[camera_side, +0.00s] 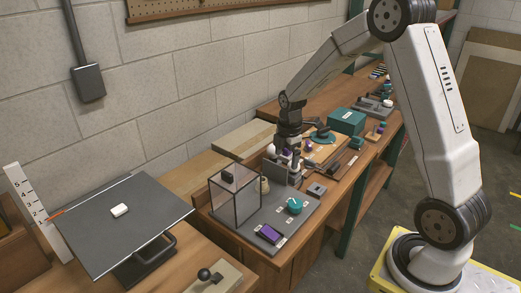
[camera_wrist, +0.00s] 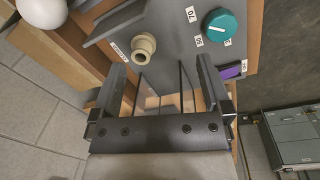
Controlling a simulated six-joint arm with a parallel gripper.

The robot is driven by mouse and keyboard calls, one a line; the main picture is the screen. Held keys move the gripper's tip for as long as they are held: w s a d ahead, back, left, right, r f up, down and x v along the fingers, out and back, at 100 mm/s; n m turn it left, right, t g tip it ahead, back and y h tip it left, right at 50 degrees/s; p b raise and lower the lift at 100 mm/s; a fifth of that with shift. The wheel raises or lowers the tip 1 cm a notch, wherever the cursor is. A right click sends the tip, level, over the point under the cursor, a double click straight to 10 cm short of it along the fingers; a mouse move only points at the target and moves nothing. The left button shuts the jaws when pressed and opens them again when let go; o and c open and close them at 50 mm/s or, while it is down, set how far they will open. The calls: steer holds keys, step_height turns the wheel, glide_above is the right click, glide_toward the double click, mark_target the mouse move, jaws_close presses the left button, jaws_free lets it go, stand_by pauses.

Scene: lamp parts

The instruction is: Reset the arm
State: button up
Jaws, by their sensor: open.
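My gripper (camera_side: 290,165) hangs from the arm over the workbench, above the back of a grey panel (camera_side: 250,237). In the wrist view my gripper (camera_wrist: 162,75) has its two fingers wide apart, with nothing held between them. Beyond the fingers are a beige round socket-like part (camera_wrist: 144,47), a teal knob (camera_wrist: 219,25) and a purple block (camera_wrist: 232,70). In the side view the teal knob (camera_side: 294,206) and the purple block (camera_side: 269,234) sit on the panel. Whether the fingertips touch anything below is not clear.
A clear-walled box (camera_side: 224,208) stands on the panel, left of my gripper. A teal box (camera_side: 346,121) and several small parts crowd the bench behind. A block wall (camera_side: 180,90) borders the bench.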

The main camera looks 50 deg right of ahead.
steer(key=s+a+r+m+t, duration=0.1)
steer(key=s+a+m, duration=1.2)
steer(key=a+m, duration=0.1)
steer(key=shift+s+a+r+t, duration=0.2)
steer(key=shift+a+r+t, duration=0.15)
steer(key=shift+a, duration=0.2)
stand_by(0.3)
